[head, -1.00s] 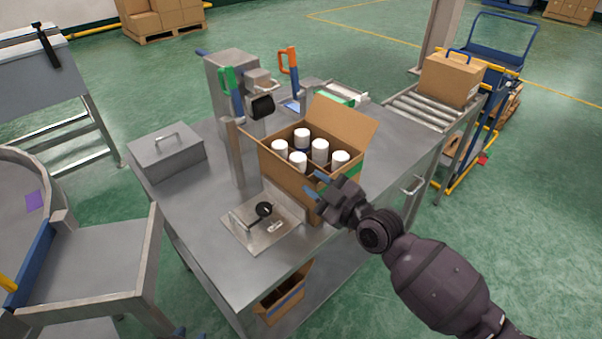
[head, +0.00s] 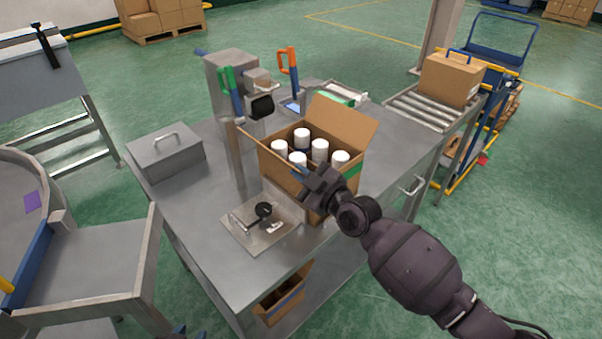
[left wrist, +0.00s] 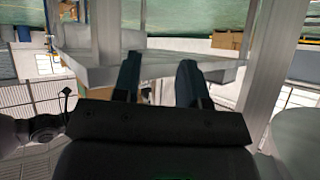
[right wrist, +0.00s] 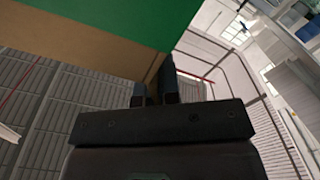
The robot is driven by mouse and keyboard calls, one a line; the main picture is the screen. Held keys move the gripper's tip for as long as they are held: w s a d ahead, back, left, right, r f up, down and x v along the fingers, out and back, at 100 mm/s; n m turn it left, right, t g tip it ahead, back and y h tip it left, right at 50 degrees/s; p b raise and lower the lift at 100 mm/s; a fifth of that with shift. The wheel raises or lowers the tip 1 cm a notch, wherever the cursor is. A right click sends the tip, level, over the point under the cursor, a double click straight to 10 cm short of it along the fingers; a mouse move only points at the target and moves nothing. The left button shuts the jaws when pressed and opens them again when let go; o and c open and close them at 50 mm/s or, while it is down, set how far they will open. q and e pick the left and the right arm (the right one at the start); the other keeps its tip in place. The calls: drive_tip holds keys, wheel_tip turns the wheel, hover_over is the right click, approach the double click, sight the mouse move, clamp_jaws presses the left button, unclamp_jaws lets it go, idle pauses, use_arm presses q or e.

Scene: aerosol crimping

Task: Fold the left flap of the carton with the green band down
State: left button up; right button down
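The open brown carton (head: 285,175) with a green band (head: 353,171) stands on the metal table, holding several white-capped cans (head: 320,150). A large flap (head: 340,122) stands up at its back right. A thin brown flap edge (head: 251,137) sticks out at its left. My right gripper (head: 300,174) is at the carton's near side, its fingertips by the rim. In the right wrist view its fingers (right wrist: 154,95) are close together beside the carton's green-banded wall (right wrist: 95,45). Contact there is unclear. My left gripper (left wrist: 158,80) is open and empty, away from the carton.
A metal post (head: 235,160) stands left of the carton. A plate with a black gauge (head: 263,210) lies in front. The press with green (head: 229,85) and orange handles is behind. A lidded metal box (head: 166,155) sits at the left. The table's front left is clear.

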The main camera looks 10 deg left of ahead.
idle(0.3)
drive_tip(key=shift+m, duration=0.3)
drive_tip(key=shift+w+d, duration=0.1)
drive_tip(key=m, duration=0.2)
drive_tip(key=m+b, duration=0.1)
drive_tip(key=shift+w+d+r, duration=0.15)
drive_tip(key=shift+w+d, duration=0.05)
drive_tip(key=shift+w, duration=0.05)
drive_tip(key=shift+w+d+r+m, duration=0.1)
drive_tip(key=shift+w+d+m, duration=0.05)
drive_tip(key=shift+m, duration=0.65)
drive_tip(key=shift+w+d+m, duration=0.1)
drive_tip(key=shift+w+m, duration=0.05)
drive_tip(key=shift+m, duration=0.65)
